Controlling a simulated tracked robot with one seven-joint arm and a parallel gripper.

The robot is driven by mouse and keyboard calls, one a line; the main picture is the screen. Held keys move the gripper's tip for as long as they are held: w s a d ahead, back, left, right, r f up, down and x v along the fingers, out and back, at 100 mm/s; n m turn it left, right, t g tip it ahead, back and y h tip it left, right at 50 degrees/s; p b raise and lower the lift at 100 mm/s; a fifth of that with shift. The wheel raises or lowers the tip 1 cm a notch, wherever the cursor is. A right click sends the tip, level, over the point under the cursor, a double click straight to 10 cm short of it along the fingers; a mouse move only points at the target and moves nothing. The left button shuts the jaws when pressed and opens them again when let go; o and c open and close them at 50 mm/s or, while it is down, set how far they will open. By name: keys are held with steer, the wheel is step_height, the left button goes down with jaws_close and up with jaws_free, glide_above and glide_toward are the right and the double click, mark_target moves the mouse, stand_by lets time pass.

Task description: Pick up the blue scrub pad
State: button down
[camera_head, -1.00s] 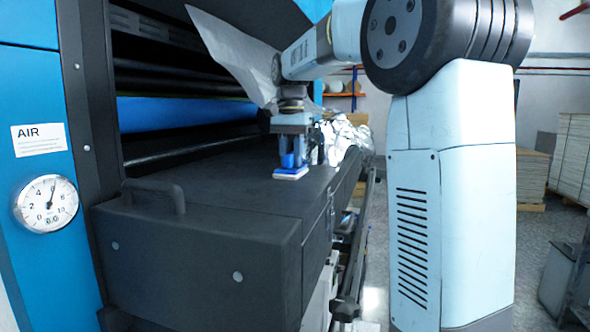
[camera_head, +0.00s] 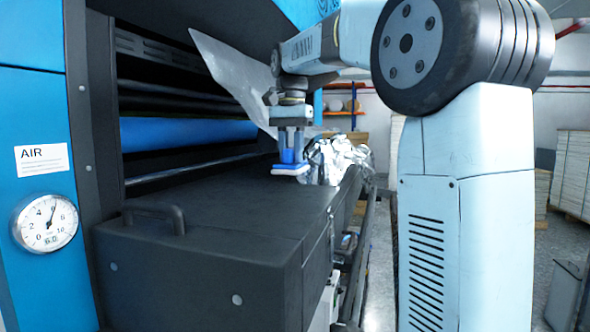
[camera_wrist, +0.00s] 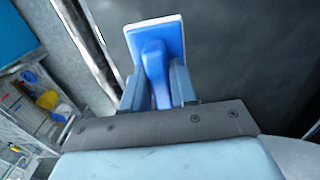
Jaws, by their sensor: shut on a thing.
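The blue scrub pad (camera_head: 290,168) has a blue handle and a flat base with a white edge. My gripper (camera_head: 292,148) points down and is shut on the pad's blue handle. The pad hangs just above the black machine top; whether a small gap remains all along is hard to tell. In the wrist view the scrub pad (camera_wrist: 154,42) sits between the two fingers of my gripper (camera_wrist: 158,88), its white edge showing around the blue base.
The black machine cover (camera_head: 190,245) has a handle (camera_head: 152,214) at its front left. Crumpled silver foil (camera_head: 335,160) lies right of the pad. A translucent sheet (camera_head: 232,75) hangs behind my gripper. Blue and black rollers (camera_head: 185,133) stand at left.

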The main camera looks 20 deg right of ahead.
steer(key=s+a+r, duration=0.3)
steer(key=s+r, duration=0.3)
steer(key=s, duration=0.4)
steer(key=shift+s+a+r, duration=0.2)
steer(key=shift+a, duration=0.2)
steer(key=c, duration=1.4)
jaws_free()
steer(key=shift+c, duration=0.2)
steer(key=c, duration=0.3)
steer(key=shift+c, duration=0.4)
